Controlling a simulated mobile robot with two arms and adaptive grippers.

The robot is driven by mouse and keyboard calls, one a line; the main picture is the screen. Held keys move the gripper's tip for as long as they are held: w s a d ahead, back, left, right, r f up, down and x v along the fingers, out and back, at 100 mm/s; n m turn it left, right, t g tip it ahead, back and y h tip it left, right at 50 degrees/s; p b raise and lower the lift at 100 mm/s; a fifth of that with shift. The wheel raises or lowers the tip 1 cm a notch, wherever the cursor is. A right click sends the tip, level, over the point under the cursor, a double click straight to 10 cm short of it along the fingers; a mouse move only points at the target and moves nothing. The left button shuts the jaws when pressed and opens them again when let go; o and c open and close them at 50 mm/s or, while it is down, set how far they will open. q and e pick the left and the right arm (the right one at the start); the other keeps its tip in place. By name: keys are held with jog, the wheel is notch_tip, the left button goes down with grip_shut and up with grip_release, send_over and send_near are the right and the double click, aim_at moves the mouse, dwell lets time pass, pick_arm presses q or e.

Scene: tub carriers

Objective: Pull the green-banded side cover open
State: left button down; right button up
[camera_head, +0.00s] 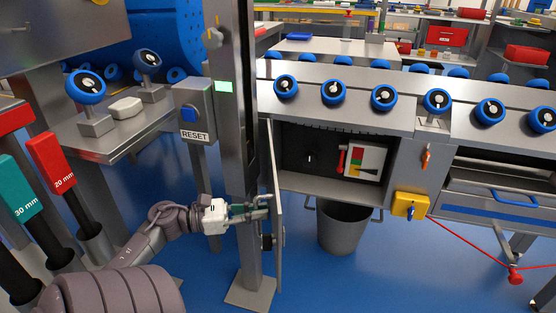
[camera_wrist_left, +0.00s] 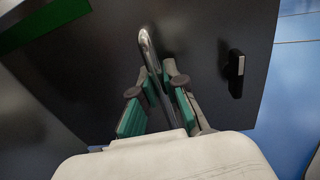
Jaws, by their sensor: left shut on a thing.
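The side cover (camera_head: 278,225) stands swung out from the machine, seen nearly edge-on in the head view. The compartment (camera_head: 318,155) behind it is open to view. In the left wrist view the cover (camera_wrist_left: 205,50) is a dark panel with a green band (camera_wrist_left: 42,22) at upper left and a metal bar handle (camera_wrist_left: 146,45). My left gripper (camera_head: 264,206) is shut on this handle, its green-padded fingers (camera_wrist_left: 157,100) on either side of the bar. The handle's lower part is hidden between the fingers. My right gripper is in neither view.
A grey post (camera_head: 240,150) stands close beside my left arm, with a RESET box (camera_head: 195,112) on it. A grey bin (camera_head: 343,232) stands under the compartment. A yellow box (camera_head: 409,206) and a red cord (camera_head: 470,246) are to the right. Blue floor is clear in front.

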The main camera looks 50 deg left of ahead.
pick_arm(q)
jog(key=shift+s+a, duration=1.1)
jog(key=shift+a, duration=0.15)
jog(key=c, duration=1.2)
grip_release()
notch_tip(320, 180, up, 10)
